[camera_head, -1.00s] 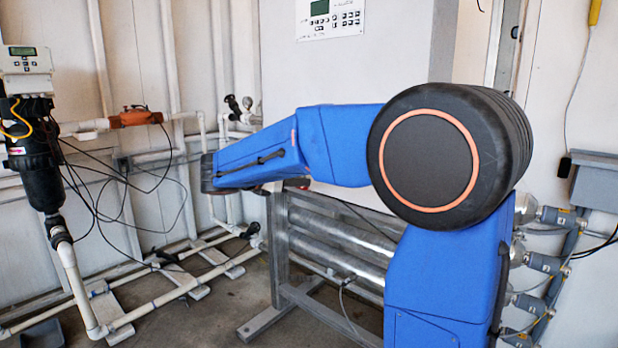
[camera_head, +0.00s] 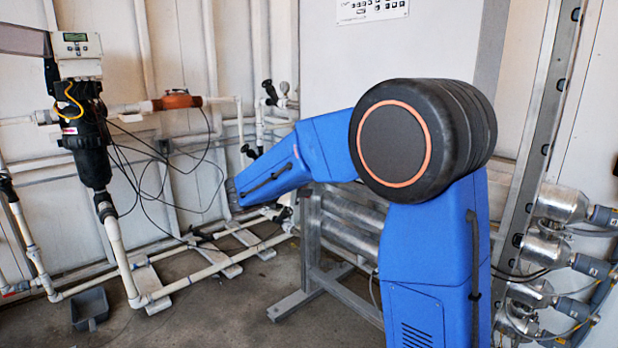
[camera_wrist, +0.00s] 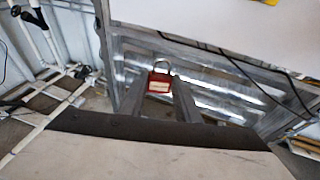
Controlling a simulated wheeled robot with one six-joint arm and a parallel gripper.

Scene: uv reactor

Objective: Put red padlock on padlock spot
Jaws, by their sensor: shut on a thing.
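The red padlock (camera_wrist: 159,84) shows in the wrist view, with a pale label on its body and its grey shackle upward. My gripper (camera_wrist: 159,92) is shut on the padlock, its two dark fingers reaching out to either side of it. The padlock hangs in front of the grey metal frame and shiny tubes, apart from them as far as I can tell. In the head view the gripper and padlock are hidden behind my blue arm. I cannot make out the padlock spot in either view.
The grey reactor frame (camera_head: 312,240) with steel tubes stands behind my arm. A black filter unit (camera_head: 88,150) with white pipes (camera_head: 118,255) is at the left. A grey tray (camera_head: 90,308) lies on the floor. Steel cylinders and cables are at the right. Some floor is bare.

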